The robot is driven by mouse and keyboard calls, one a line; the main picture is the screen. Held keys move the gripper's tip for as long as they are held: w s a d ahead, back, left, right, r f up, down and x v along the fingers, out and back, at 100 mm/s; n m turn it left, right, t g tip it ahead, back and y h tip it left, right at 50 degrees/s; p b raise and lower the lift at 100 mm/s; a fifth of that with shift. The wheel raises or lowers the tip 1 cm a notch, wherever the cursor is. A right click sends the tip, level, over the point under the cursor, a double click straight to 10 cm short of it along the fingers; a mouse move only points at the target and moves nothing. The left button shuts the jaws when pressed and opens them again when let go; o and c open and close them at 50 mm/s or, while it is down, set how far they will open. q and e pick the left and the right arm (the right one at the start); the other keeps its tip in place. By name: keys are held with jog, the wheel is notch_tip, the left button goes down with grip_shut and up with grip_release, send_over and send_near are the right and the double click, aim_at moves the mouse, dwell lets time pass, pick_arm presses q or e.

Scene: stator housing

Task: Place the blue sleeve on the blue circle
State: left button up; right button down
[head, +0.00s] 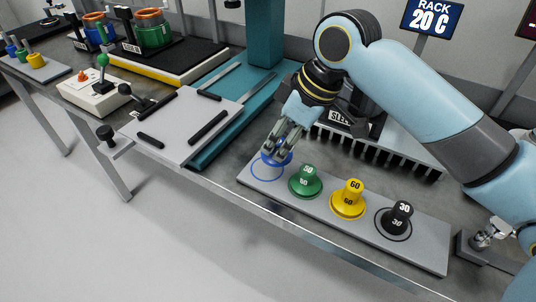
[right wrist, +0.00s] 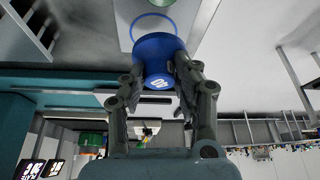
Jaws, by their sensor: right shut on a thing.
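My right gripper (head: 281,150) is shut on the blue sleeve (head: 284,161), over the left end of the grey board. The sleeve is partly hidden by the fingers in the head view. In the right wrist view the blue sleeve (right wrist: 158,50) sits between the two fingers of the right gripper (right wrist: 172,75). The blue circle (head: 267,178) is an outline on the board, just in front of the sleeve. The circle (right wrist: 153,14) also shows beyond the sleeve in the right wrist view. I cannot tell whether the sleeve touches the board. My left gripper is not in view.
On the grey board (head: 330,228), a green sleeve (head: 306,183), a yellow sleeve (head: 349,200) and a black sleeve (head: 398,218) stand in a row to the right. A slotted sleeve rack (head: 370,150) is behind the board. A grey plate (head: 180,118) lies to the left.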

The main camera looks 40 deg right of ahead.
jog(key=shift+w+a+f, duration=0.1)
jog(key=shift+w+f, duration=0.15)
jog(key=shift+w, duration=0.2)
jog(key=shift+w+a+f, duration=0.1)
jog(key=shift+w+f, duration=0.1)
jog(key=shift+w, duration=0.25)
jog(key=shift+w+f, duration=0.25)
jog(key=shift+w, duration=0.05)
jog(key=shift+f, duration=0.8)
notch_tip(320, 180, down, 2)
jog(key=shift+w+f, duration=0.1)
jog(key=shift+f, duration=0.2)
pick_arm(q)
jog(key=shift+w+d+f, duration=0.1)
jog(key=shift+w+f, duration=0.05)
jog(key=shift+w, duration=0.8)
pick_arm(e)
jog(key=c, duration=1)
grip_release()
jog(key=shift+f, duration=0.1)
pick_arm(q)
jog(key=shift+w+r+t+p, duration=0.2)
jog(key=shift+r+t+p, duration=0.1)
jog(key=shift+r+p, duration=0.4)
pick_arm(e)
jog(key=v, duration=1.2)
jog(key=shift+d, duration=0.1)
